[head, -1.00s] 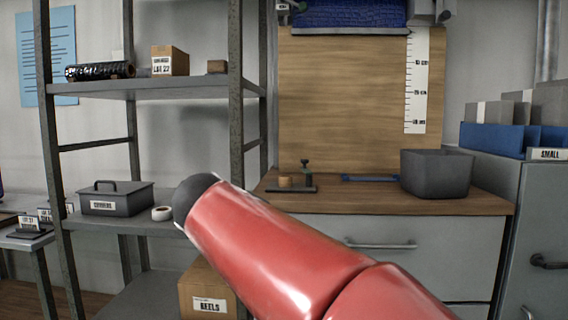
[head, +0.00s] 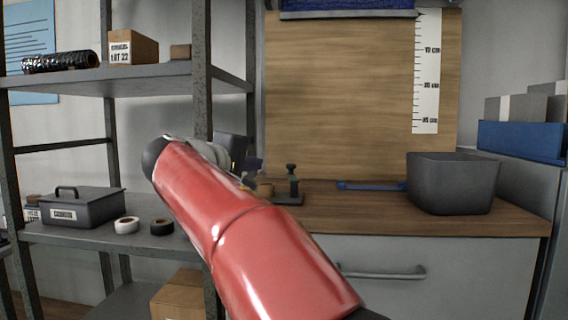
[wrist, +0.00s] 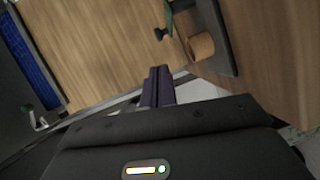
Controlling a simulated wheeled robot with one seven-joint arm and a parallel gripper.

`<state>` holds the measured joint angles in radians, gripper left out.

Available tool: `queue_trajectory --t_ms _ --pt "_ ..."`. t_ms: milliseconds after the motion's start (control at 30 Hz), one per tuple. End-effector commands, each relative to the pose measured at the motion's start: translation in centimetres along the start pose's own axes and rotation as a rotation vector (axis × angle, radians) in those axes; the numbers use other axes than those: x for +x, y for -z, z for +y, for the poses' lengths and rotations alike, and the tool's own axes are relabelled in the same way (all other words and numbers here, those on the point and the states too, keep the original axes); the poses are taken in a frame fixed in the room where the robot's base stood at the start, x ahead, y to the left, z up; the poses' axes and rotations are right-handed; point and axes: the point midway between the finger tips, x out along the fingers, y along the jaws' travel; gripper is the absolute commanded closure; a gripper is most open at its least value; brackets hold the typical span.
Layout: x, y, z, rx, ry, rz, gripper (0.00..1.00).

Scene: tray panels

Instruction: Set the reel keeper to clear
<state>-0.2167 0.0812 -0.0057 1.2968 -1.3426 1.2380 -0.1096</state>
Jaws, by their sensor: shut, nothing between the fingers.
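A small dark fixture (head: 291,190), apparently the reel keeper, stands on the left part of the wooden bench top. It has an upright black post with a knob and a dark flat base. A tan roll (head: 265,188) sits at its left. In the wrist view the fixture's dark base (wrist: 222,50) and the tan roll (wrist: 201,46) show at the upper right, with a dark knob (wrist: 160,34) beside them. My gripper (head: 255,166) is just left of the fixture and above bench height. Its fingers (wrist: 157,86) are shut and empty, apart from the fixture. The keeper's setting is unreadable.
A grey bin (head: 452,184) and a blue tool (head: 370,186) lie to the right on the bench (head: 430,224). A metal shelf (head: 150,80) stands close on the left, with a lidded box (head: 82,208), a white roll (head: 126,225) and a black roll (head: 162,227).

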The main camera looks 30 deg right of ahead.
Motion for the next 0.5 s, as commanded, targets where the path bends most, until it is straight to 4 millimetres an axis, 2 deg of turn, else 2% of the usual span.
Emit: queue_trajectory --t_ms 167,500 --pt "1.7 0.0 0.0 -0.001 0.000 -0.003 1.00" --pt "7.8 0.0 0.0 -0.001 0.000 -0.003 1.00"
